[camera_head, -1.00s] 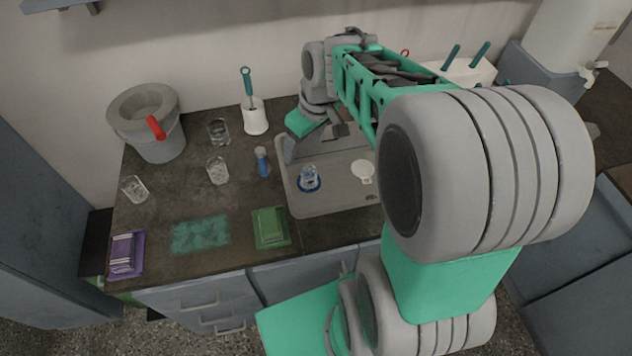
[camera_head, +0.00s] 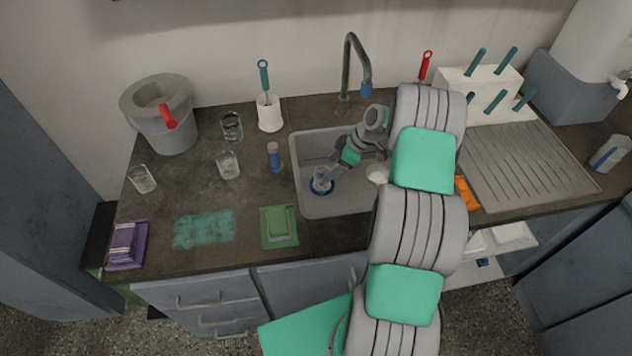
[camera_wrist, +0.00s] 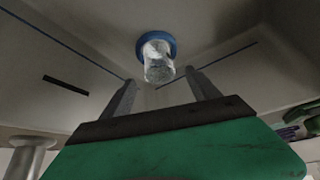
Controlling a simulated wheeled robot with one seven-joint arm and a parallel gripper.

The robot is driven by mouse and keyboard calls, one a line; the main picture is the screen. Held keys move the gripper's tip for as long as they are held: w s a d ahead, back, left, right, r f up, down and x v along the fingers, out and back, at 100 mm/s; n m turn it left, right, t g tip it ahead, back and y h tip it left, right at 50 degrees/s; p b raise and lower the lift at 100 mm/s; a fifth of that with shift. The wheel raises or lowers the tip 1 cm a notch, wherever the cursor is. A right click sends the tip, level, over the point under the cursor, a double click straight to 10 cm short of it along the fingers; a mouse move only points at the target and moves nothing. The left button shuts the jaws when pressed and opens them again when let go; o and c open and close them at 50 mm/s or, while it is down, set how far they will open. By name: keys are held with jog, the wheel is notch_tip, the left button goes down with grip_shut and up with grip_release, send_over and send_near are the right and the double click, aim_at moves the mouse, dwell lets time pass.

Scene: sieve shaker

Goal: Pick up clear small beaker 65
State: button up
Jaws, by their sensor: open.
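A small clear beaker (camera_head: 322,175) stands in the sink on a blue ring (camera_head: 322,189). In the wrist view the clear beaker (camera_wrist: 158,68) shows with the blue ring (camera_wrist: 144,42) at its far end, ahead of and between my fingers. My gripper (camera_head: 334,171) reaches down into the sink just right of the beaker. In the wrist view my gripper (camera_wrist: 163,88) has its two fingers apart with nothing between them. I cannot tell whether a finger touches the glass. Three other clear glasses stand on the counter at left: one (camera_head: 142,179), one (camera_head: 228,165) and one (camera_head: 231,125).
The sink (camera_head: 298,175) walls surround my gripper. A faucet (camera_head: 347,75) stands behind it. A white round thing (camera_head: 376,174) lies right of the beaker.

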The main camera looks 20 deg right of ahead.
aim_at(322, 173)
jog(key=p+x, duration=0.1)
jog(key=x, duration=0.5)
jog(key=shift+w+a+f, duration=0.1)
jog(key=shift+w, duration=0.05)
jog(key=shift+c, duration=0.4)
grip_shut()
